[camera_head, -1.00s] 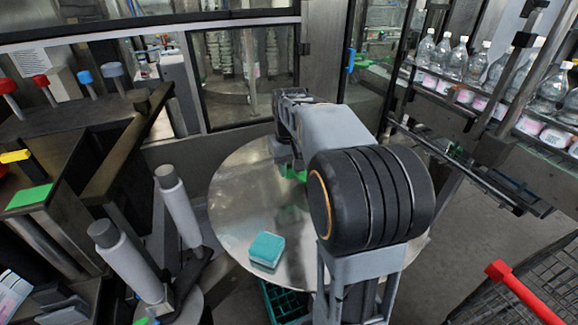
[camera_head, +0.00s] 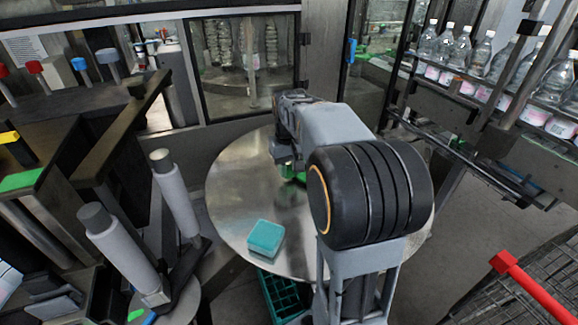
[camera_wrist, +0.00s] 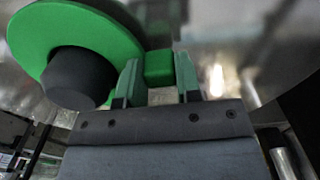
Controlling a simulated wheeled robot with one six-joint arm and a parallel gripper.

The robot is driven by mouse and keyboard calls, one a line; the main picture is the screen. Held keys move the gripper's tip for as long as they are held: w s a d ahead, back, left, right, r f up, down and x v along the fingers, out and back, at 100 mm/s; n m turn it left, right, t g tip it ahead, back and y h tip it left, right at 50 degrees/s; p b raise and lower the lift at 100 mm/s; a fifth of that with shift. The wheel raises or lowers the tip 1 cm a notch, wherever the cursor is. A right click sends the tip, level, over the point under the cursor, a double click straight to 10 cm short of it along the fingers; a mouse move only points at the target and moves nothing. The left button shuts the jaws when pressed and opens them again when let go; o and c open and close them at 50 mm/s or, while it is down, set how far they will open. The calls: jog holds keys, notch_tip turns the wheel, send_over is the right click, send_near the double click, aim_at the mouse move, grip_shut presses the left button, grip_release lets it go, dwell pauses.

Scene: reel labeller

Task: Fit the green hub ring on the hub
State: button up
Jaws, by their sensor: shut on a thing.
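My gripper (camera_wrist: 158,85) is shut on a small green block (camera_wrist: 158,67) beside the flat green hub ring (camera_wrist: 75,22); the block looks like a tab of the ring. A dark grey cylinder (camera_wrist: 78,80), which looks like the hub, stands out in front of the ring at the left of the wrist view. I cannot tell whether the ring is seated around it or is just lined up with it. In the head view, a little green (camera_head: 300,176) shows under my gripper, over the round metal table (camera_head: 238,190). My arm hides much there.
A teal block (camera_head: 265,238) lies near the table's front edge, with a teal crate (camera_head: 282,297) below. Two grey rollers (camera_head: 178,200) stand left. Bottles (camera_head: 460,48) line a conveyor at the right. A red-ended bar (camera_head: 503,262) juts in at lower right.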

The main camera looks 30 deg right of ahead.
jog(key=shift+f, duration=0.35)
jog(key=o, duration=1)
jog(key=shift+o, duration=0.2)
notch_tip(320, 180, up, 14)
jog(key=shift+a+f, duration=0.1)
dwell(0.3)
